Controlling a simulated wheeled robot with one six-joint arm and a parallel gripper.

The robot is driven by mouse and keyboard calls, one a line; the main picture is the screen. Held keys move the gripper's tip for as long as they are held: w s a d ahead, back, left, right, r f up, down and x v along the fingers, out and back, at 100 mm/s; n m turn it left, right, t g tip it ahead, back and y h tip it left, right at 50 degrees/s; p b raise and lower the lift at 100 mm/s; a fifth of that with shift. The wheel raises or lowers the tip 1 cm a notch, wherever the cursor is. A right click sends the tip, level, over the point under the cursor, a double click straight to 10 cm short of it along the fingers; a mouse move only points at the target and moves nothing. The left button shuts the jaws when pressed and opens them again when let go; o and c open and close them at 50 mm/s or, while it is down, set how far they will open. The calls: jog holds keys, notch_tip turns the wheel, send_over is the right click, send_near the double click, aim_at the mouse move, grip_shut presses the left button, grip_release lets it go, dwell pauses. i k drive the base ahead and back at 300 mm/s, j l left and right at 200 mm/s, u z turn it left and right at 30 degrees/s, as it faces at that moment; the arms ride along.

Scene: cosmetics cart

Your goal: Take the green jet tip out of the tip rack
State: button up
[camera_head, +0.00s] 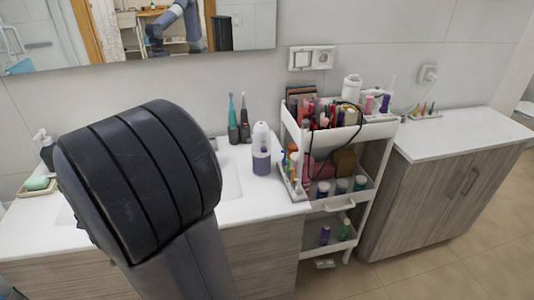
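The rack stands right of the cart. My gripper is not in view; only a large dark link of my arm shows at the left, well apart from the rack.
A white cart (347,203) full of cosmetics stands between the sink counter (263,205) and the right counter (470,133). A white and purple bottle-like device (261,150) stands by the sink. The right counter's front half is clear. A wall socket (428,73) is above the rack.

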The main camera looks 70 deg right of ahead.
aim_at(289, 172)
jog(key=k+l, duration=0.1)
jog(key=l, duration=0.3)
jog(key=k+l, duration=0.15)
jog(key=l, duration=0.25)
jog(key=k+l, duration=0.1)
jog(key=l, duration=0.3)
jog(key=k+l, duration=0.15)
jog(key=l, duration=0.25)
jog(key=k+l, duration=0.1)
jog(key=l, duration=0.3)
jog(key=k+l, duration=0.1)
jog(key=l, duration=0.3)
